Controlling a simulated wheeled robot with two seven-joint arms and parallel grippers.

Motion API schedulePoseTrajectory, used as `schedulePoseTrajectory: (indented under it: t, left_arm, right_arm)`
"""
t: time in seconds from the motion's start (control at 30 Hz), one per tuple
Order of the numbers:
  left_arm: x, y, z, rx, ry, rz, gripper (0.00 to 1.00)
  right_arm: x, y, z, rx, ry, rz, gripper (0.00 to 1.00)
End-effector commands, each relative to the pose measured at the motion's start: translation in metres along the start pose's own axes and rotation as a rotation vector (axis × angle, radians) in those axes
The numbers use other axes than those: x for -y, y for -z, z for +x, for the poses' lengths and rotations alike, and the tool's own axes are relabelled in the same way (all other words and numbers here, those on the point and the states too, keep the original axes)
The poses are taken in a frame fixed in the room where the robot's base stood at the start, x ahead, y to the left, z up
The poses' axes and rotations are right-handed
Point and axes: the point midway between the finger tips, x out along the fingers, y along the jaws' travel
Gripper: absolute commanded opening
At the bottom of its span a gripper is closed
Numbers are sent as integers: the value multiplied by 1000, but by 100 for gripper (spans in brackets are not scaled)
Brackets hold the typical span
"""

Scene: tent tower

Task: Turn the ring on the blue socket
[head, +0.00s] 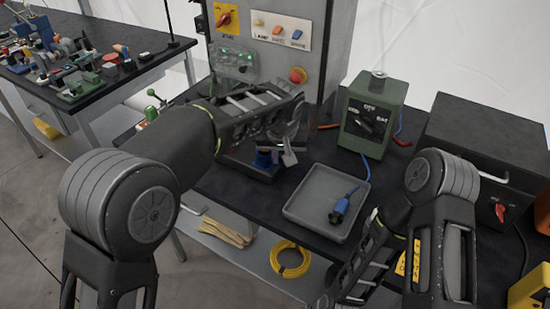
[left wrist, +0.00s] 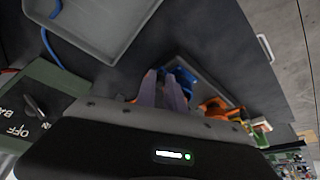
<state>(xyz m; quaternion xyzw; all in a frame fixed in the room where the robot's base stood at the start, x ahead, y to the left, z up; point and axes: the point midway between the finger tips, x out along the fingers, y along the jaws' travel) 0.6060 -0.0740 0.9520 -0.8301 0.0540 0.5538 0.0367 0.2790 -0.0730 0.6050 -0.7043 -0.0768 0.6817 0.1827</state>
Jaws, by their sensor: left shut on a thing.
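The blue socket (head: 264,160) stands on the dark bench below the control cabinet, partly behind my left gripper (head: 286,155). In the left wrist view the blue socket (left wrist: 184,79) shows just beyond my left fingertips (left wrist: 166,90). My left gripper is shut at the socket, on its ring; the ring itself is mostly hidden by the fingers, so its angle cannot be told. My right arm is low at the right of the head view, away from the socket; its fingertips are not clearly seen.
A grey tray (head: 302,211) holding a blue plug (head: 340,208) with a cable lies right of the socket. A green switch box (head: 371,116) and a black box (head: 478,139) stand behind it. Orange parts (left wrist: 214,107) lie near the socket. Yellow cable (head: 290,259) rests on the lower shelf.

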Motion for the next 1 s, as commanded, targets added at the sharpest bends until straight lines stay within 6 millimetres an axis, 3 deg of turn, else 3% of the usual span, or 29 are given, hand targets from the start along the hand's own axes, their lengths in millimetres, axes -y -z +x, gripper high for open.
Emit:
schedulePoseTrajectory:
  t: [0.4,0.97,1.0]
  left_arm:
    - [-12,12,4,1,98,-240,0]
    - [-13,14,6,1,113,-281,0]
    - [-13,14,6,1,113,-281,15]
  right_arm:
    - [4,0,-12,1,0,0,35]
    - [5,0,-12,1,0,0,35]
    - [5,0,-12,1,0,0,35]
